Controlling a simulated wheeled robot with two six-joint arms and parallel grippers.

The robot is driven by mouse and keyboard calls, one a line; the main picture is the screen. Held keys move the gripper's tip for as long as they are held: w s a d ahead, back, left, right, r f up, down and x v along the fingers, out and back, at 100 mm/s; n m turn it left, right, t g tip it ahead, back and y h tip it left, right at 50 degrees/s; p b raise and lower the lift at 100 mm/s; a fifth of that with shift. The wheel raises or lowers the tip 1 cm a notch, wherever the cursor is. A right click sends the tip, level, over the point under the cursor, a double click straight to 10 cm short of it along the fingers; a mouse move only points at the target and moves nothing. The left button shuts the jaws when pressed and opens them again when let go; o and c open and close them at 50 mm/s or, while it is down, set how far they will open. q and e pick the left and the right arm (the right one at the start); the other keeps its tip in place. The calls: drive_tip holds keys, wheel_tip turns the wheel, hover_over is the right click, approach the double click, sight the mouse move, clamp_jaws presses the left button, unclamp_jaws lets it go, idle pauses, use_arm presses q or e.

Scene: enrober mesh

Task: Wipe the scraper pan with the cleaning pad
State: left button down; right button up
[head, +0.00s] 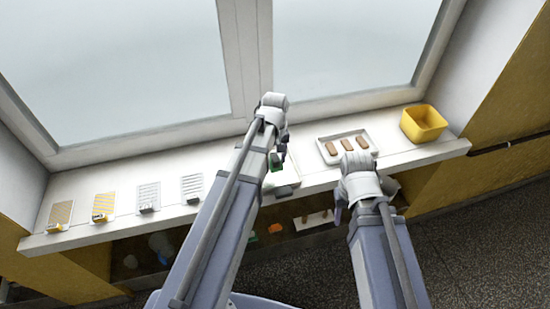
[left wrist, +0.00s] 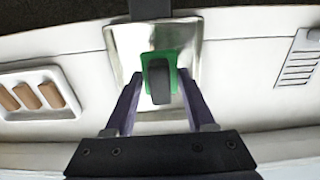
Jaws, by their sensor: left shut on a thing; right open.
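The cleaning pad is green with a dark grip; its green part (head: 277,167) shows under my left gripper (head: 281,157) in the head view. In the left wrist view the pad (left wrist: 173,58) lies over the shiny metal scraper pan (left wrist: 121,42), and my left gripper (left wrist: 161,82) is shut on its dark grip. Whether the pad touches the pan is hard to tell. In the head view the pan (head: 291,178) is partly hidden by my left arm. My right gripper (head: 341,212) is open and empty, low in front of the shelf edge.
A white tray (head: 324,153) with brown bars stands right of the pan, and a yellow bin (head: 424,122) stands farther right. Several slotted or striped plates, including a grey one (head: 192,187), lie to the left. A lower shelf holds loose items. Windows rise behind the white shelf.

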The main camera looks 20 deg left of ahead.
use_arm(q)
wheel_tip(320, 180, up, 3)
drive_tip(key=p, duration=0.3)
idle(0.4)
drive_tip(key=shift+f, duration=0.15)
